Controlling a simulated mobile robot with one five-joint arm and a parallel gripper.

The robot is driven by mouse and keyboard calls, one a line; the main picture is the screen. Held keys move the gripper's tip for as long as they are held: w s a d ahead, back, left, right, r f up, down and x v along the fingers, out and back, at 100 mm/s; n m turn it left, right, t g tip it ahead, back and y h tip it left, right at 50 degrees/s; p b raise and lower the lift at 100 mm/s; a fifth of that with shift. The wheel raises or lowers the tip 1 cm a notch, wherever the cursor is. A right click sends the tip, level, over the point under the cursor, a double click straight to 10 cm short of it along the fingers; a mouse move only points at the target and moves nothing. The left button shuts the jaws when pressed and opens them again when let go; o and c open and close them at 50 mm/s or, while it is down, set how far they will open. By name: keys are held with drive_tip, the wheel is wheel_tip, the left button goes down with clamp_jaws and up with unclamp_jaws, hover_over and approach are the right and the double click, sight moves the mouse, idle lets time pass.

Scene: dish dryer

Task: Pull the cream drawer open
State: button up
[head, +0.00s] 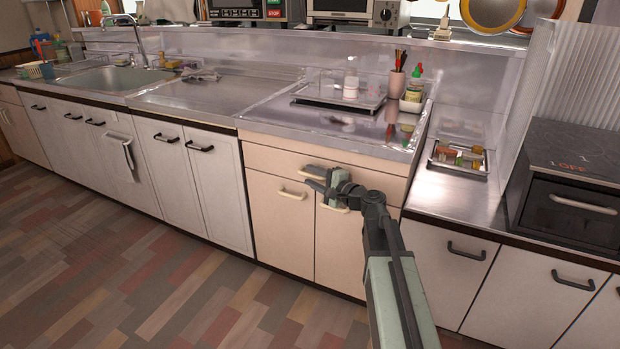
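The cream drawer (275,158) is the wide top panel of the cream cabinet under the steel counter. Its front looks flush with the cabinet, so it is shut. Its pale bar handle (312,171) is partly hidden by my gripper. My gripper (312,178) is right at this handle, its dark fingers pointing left and apart from each other. I cannot tell whether the handle lies between the fingers or only behind them. My arm comes up from the lower right and covers part of the right cream door.
Two cream doors sit below the drawer, with pale handles on the left door (292,195) and right door (334,209). White cabinets with dark handles flank them. Bottles and a tray (337,103) stand on the counter above. The wooden floor in front is clear.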

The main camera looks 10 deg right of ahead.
drive_tip(key=shift+w+a, duration=0.25)
drive_tip(key=shift+w, duration=0.05)
clamp_jaws()
idle(1.2)
